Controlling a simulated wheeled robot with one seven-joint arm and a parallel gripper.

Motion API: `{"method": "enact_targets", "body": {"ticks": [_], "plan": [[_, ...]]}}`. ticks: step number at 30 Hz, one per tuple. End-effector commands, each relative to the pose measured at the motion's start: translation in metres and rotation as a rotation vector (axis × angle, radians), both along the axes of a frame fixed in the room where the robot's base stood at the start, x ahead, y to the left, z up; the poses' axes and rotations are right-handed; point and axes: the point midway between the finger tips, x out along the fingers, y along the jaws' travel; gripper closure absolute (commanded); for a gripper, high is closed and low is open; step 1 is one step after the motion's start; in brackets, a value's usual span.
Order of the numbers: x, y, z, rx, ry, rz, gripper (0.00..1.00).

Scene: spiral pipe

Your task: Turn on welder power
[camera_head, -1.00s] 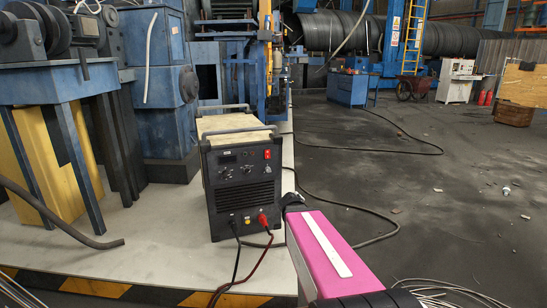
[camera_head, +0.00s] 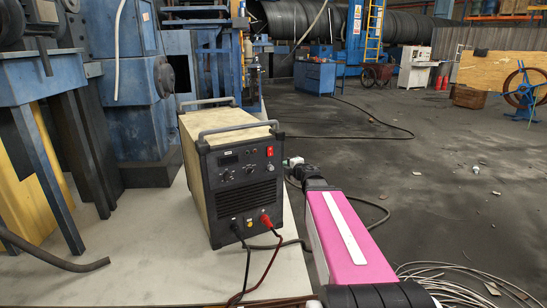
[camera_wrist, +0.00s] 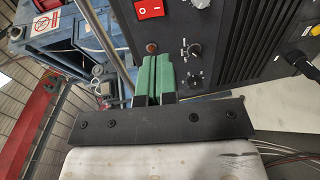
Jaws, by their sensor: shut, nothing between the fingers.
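The welder (camera_head: 238,190) is a box with a black front panel and a cream top, standing on a pale platform. Its red power switch (camera_head: 270,152) is at the panel's upper right. In the wrist view the red switch (camera_wrist: 149,9) shows at the top edge with white marks; its setting is unclear. My gripper (camera_wrist: 155,58) has green fingers pressed together and empty. In that view the fingertips lie below the switch, close to an amber lamp (camera_wrist: 152,47) and two knobs. In the head view the end of my arm is just right of the welder; the fingers are hard to make out.
Black and red cables (camera_head: 262,262) plug into the welder's lower front. A metal handle (camera_head: 237,130) spans its top front edge. The pale platform (camera_head: 150,255) has blue machinery at the left. Open dark floor (camera_head: 440,190) lies to the right, with loose wires at the lower right.

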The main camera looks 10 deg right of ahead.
Motion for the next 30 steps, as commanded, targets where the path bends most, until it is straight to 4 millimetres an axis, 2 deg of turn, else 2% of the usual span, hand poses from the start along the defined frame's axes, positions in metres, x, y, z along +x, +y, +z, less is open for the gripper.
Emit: {"method": "enact_targets", "body": {"ticks": [8,14,20,30], "plan": [[0.001,0.0,0.0,0.002,0.001,-0.001,1.0],[0.015,0.004,-0.002,0.002,0.001,-0.001,1.0],[0.043,0.012,-0.006,0.002,0.001,-0.001,1.0],[0.103,0.032,-0.014,0.002,0.001,-0.002,1.0]]}}
